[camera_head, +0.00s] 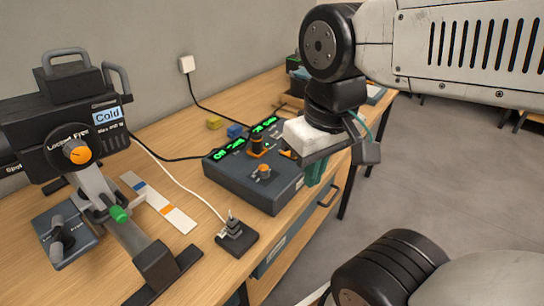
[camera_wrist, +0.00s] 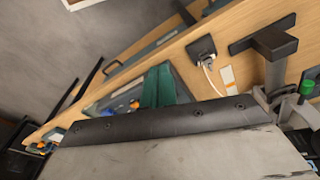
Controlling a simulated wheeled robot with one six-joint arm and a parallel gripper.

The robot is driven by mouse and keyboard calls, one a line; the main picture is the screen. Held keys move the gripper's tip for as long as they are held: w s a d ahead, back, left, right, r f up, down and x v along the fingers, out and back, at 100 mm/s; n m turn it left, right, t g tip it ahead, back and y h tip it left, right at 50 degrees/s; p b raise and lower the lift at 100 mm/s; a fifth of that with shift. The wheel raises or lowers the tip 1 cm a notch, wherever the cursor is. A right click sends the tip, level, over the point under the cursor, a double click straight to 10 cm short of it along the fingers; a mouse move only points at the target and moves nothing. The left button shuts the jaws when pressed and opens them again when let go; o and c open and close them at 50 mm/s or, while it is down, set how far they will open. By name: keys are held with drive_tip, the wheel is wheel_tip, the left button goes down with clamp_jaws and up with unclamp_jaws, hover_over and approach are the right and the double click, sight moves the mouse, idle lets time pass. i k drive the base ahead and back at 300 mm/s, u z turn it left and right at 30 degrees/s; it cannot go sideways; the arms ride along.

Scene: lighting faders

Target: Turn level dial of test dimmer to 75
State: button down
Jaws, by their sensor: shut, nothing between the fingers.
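The dark blue-grey dimmer box (camera_head: 238,182) sits on the wooden bench in the head view. It has small green displays (camera_head: 232,148) along its back, with text too small to read surely. A black dial with an orange cap (camera_head: 264,170) stands on its front part, and another orange-marked black dial (camera_head: 257,146) stands behind it. I cannot tell which is the level dial. My gripper (camera_head: 314,176) hangs at the box's right end, its green fingers shut and empty. The fingers also show in the wrist view (camera_wrist: 158,88), in front of the partly hidden box (camera_wrist: 112,101).
A lamp fixture (camera_head: 65,112) marked "Cold" with an orange-capped knob stands at left. A small black block with a cable (camera_head: 237,237) sits near the front edge. Open floor (camera_head: 430,170) is at right.

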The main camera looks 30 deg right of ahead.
sight(263, 169)
drive_tip(key=z, duration=1)
drive_tip(key=k, duration=0.7)
drive_tip(key=u, duration=0.95)
drive_tip(key=i, duration=0.5)
